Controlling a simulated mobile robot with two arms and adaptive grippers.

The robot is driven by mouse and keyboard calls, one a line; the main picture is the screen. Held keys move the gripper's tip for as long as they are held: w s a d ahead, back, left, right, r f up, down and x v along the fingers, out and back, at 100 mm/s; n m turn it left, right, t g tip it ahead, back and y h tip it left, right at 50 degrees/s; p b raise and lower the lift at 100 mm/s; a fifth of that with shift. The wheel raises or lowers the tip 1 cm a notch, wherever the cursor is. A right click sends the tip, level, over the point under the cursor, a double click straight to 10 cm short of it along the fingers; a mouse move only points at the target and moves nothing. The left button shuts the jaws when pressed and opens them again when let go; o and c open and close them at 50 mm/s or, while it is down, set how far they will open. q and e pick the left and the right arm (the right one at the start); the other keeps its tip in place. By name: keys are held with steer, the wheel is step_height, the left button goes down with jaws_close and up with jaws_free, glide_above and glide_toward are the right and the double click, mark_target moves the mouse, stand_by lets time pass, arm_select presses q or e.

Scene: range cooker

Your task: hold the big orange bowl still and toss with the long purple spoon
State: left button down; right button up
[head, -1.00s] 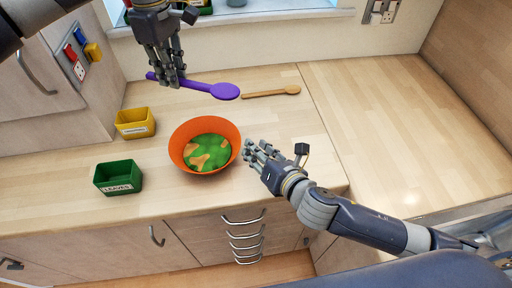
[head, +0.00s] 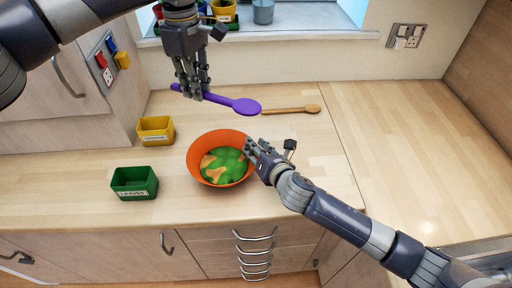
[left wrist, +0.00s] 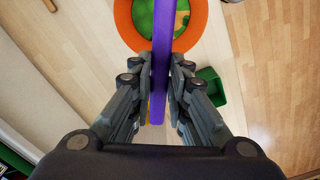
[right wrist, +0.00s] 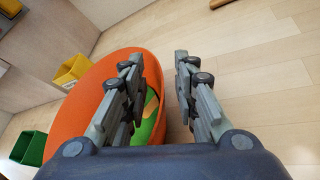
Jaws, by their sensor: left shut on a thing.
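The big orange bowl (head: 212,139) stands upright on the worktop with green and tan pieces inside. It shows in the left wrist view (left wrist: 125,22) and the right wrist view (right wrist: 85,88). My left gripper (head: 198,92) is shut on the handle of the long purple spoon (head: 245,105) and holds it above the worktop behind the bowl. The spoon runs between the fingers in the left wrist view (left wrist: 160,60). My right gripper (head: 250,147) is at the bowl's right rim. Its fingers are apart in the right wrist view (right wrist: 158,62), one over the bowl, one outside it.
A yellow tub (head: 156,130) and a green tub labelled LEAVES (head: 135,183) stand left of the bowl. A wooden spoon (head: 292,109) lies behind it to the right. The worktop on the right (head: 410,150) is clear.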

stand_by(0.8)
stand_by(0.6)
jaws_close()
stand_by(0.8)
